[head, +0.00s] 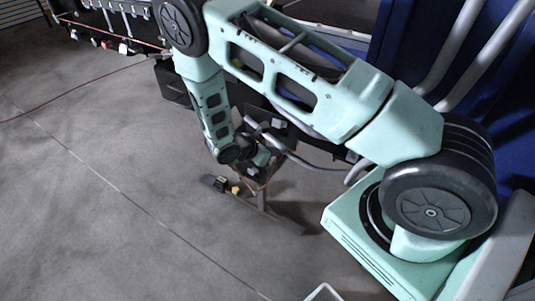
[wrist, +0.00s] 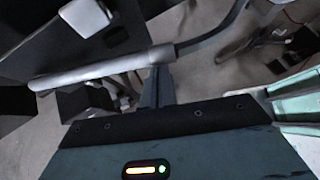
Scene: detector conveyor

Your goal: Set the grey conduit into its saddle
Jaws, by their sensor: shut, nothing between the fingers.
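A light grey conduit (wrist: 100,70) crosses the left half of the wrist view, roughly level and slightly tilted. Its right end meets a thinner, darker tube (wrist: 215,37) that bends up to the right. My gripper (wrist: 156,72) shows as narrow dark fingers, shut and empty. Its tips lie at or just under the conduit's right end in the picture; I cannot tell whether they touch. In the head view, a grey tube (head: 266,136) shows beside my wrist, and the fingers are too small to make out. I cannot pick out the saddle for certain.
A dark box with a pale block (wrist: 84,17) stands at the upper left of the wrist view. Blue panels (head: 400,35) with thick grey pipes (head: 478,50) stand at the right in the head view. A small dark and yellow item (head: 222,184) is low beneath my wrist. The floor at left is open.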

